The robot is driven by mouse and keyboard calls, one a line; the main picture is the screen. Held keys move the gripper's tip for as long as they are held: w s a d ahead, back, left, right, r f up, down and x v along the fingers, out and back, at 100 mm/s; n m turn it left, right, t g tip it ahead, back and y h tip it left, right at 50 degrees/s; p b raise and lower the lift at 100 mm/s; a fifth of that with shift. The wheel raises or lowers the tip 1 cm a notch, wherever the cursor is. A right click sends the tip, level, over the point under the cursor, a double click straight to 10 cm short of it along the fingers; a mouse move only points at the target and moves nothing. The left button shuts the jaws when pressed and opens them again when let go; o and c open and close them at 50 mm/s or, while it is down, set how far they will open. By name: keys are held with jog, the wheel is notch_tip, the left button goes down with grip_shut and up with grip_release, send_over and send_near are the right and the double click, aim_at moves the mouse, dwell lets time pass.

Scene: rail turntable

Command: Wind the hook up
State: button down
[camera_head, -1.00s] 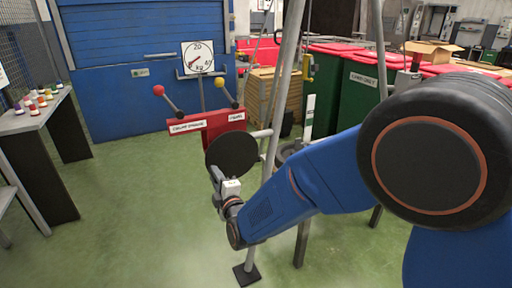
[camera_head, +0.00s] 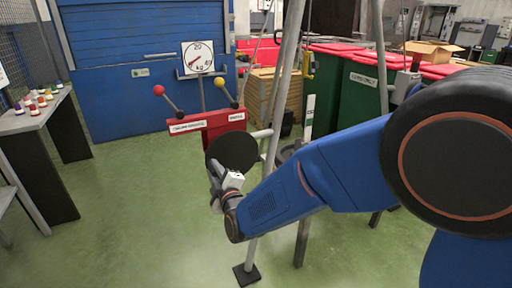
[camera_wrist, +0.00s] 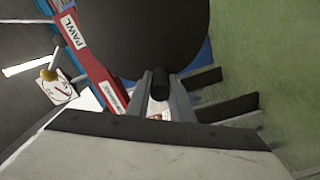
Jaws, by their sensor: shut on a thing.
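A round black disc (camera_head: 232,151) is mounted on the metal frame (camera_head: 271,130) beside a red bar (camera_head: 206,125). In the wrist view the disc (camera_wrist: 140,35) fills the upper middle, with a short black handle (camera_wrist: 160,84) at its lower edge. My gripper (camera_head: 219,178) is at the disc's lower left, and in the wrist view its jaws (camera_wrist: 162,97) are shut around the handle. Levers with a red ball (camera_head: 159,90) and a yellow ball (camera_head: 219,82) stand up from the bar; one label reads PAWL. I cannot make out the hook.
A dial marked in kg (camera_head: 198,57) stands behind the bar. Green bins with red lids (camera_head: 362,88) stand at the back right. A table with small coloured items (camera_head: 35,116) is at the left. The green floor between the table and the frame is clear.

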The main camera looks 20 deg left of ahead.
jog(key=shift+w+d+r+m, duration=0.15)
jog(key=shift+r+m, duration=0.6)
jog(key=shift+m, duration=0.15)
jog(key=shift+w+d+r+m, duration=0.1)
jog(key=shift+w+r+m, duration=0.05)
jog(key=shift+r+m, duration=0.7)
jog(key=shift+f, duration=0.1)
jog(key=shift+w+d+r+m, duration=0.2)
jog(key=shift+r+m, duration=0.3)
jog(key=shift+m, duration=0.25)
jog(key=shift+w+d+r+m, duration=0.2)
jog(key=shift+r+m, duration=0.25)
jog(key=shift+m, duration=0.25)
jog(key=shift+w+r+m, duration=0.1)
jog(key=shift+r+m, duration=0.1)
jog(key=shift+m, duration=0.2)
jog(key=shift+d, duration=0.1)
jog(key=shift+w+d+r+m, duration=0.35)
jog(key=shift+w+r+m, duration=0.1)
jog(key=shift+m, duration=0.45)
jog(key=shift+w+d+r+m, duration=0.3)
jog(key=shift+w+r+m, duration=0.1)
jog(key=shift+m, duration=0.5)
